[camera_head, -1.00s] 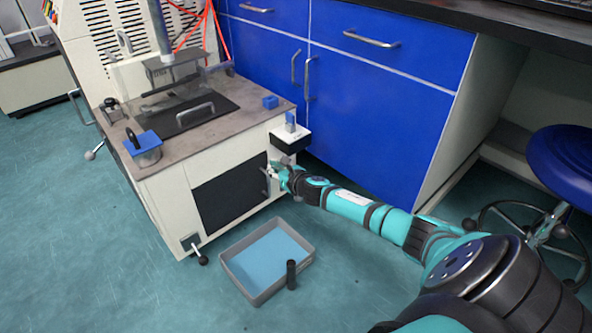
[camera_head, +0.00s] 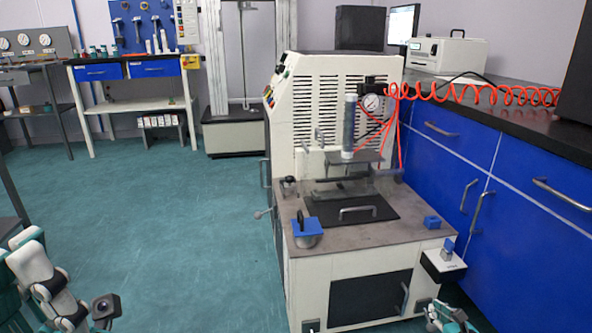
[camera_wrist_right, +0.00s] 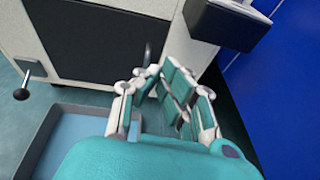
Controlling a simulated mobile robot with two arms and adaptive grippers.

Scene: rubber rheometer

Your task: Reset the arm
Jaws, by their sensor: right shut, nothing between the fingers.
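My right gripper (camera_head: 447,318) shows at the bottom edge of the head view, low in front of the rheometer (camera_head: 370,240). In the right wrist view my right gripper (camera_wrist_right: 165,84) is shut and empty, near the dark front panel (camera_wrist_right: 95,35). A dark handle beside that panel shows just beyond the fingers; I cannot tell whether they touch. Part of my left gripper (camera_head: 62,295) shows at the lower left of the head view, over the floor. Its fingertips are not clear.
A small side shelf (camera_head: 444,262) juts out above my right gripper. A grey tray (camera_wrist_right: 42,140) lies on the floor. Blue cabinets (camera_head: 480,195) stand to the right; the left floor is open.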

